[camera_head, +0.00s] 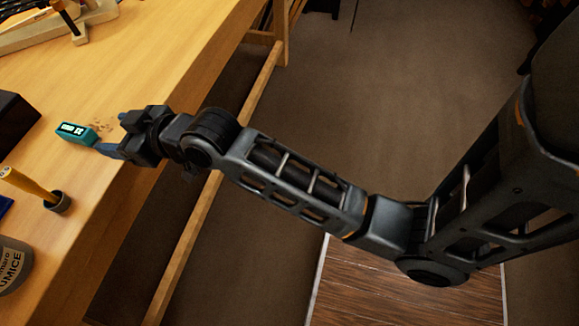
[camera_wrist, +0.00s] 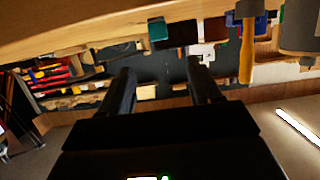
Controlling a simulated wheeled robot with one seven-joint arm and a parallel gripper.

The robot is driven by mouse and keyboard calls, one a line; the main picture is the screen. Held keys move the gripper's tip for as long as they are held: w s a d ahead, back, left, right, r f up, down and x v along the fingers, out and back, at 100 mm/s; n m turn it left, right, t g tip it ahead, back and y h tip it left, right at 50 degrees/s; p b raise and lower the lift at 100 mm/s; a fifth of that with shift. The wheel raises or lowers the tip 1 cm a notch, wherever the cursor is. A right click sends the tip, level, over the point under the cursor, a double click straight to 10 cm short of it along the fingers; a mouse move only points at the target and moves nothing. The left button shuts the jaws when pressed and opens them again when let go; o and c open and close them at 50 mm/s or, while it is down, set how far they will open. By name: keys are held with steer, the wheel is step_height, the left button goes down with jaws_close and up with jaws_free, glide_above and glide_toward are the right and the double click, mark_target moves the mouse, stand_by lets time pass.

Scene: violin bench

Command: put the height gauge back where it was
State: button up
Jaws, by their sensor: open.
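A small teal block with a lit display, which looks like the height gauge (camera_head: 77,133), lies on the wooden bench in the head view, left of my gripper (camera_head: 111,134). A teal block, likely the same one, shows in the wrist view (camera_wrist: 158,30) at the bench edge, above and between my fingers. My gripper is open and empty at the bench's edge, its fingers pointing toward the teal block. In the head view the nearer finger comes close to the block; whether they touch cannot be told.
A dark box (camera_head: 14,120) stands left of the teal block. Wooden parts (camera_head: 30,36) lie at the far end.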

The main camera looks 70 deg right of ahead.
steer(key=s+a+f, duration=0.1)
steer(key=s, duration=1.3)
steer(key=s+a+f, duration=0.1)
steer(key=s+a, duration=0.1)
steer(key=s, duration=1.3)
steer(key=shift+m+h, duration=0.3)
steer(key=s+r, duration=0.1)
steer(key=s, duration=0.2)
steer(key=s+r, duration=0.2)
steer(key=s, duration=0.1)
steer(key=s+r, duration=0.2)
steer(key=s, duration=0.1)
steer(key=shift+a+r, duration=0.1)
steer(key=shift+r, duration=0.15)
